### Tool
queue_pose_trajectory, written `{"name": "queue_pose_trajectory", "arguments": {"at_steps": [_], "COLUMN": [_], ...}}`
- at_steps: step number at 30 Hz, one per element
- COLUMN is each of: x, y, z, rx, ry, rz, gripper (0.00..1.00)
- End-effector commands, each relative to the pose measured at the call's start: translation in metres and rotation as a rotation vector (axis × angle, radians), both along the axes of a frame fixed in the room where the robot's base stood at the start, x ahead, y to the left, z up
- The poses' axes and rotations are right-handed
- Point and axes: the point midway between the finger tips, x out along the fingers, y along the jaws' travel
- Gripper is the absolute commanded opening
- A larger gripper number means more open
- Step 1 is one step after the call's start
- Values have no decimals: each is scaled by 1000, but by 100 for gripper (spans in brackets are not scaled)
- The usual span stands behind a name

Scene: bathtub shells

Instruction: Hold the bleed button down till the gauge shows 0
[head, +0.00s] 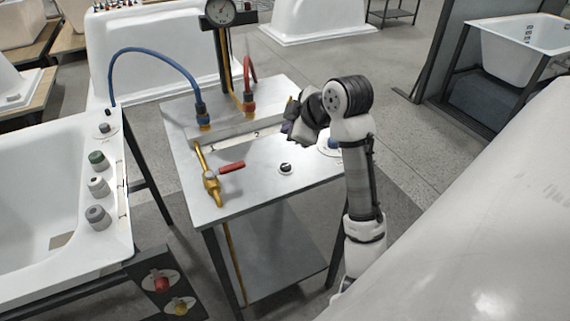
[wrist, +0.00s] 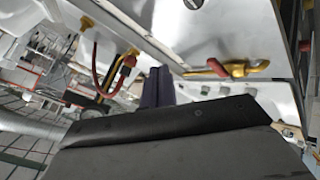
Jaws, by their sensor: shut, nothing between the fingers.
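A small black-topped button (head: 286,168) sits in a pale round plate on the bench top. A second round plate with a blue part (head: 331,146) lies at the right, partly hidden by my arm. I cannot tell which is the bleed button. My gripper (head: 292,121) is above the right back part of the bench, apart from both. Its dark fingers (wrist: 155,88) are shut and empty in the wrist view.
A brass valve with a red lever (head: 232,167) lies on the bench (head: 250,195); it also shows in the wrist view (wrist: 218,68). Blue (head: 150,52) and red hoses rise at the back. A white tub (head: 50,190) with several knobs stands left. The bench's front is clear.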

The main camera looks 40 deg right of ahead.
Motion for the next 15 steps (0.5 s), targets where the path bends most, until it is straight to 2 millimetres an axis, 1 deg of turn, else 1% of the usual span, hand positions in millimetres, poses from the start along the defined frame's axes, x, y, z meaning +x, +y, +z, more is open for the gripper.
{"name": "queue_pose_trajectory", "arguments": {"at_steps": [5, 8, 11, 15], "x": [0, 0, 0, 0], "y": [0, 0, 0, 0], "z": [-1, -6, -14, -30], "rx": [0, 0, 0, 1], "ry": [-1, 0, 0, -1], "rz": [0, 0, 0, 0], "gripper": [0, 0, 0, 0]}}
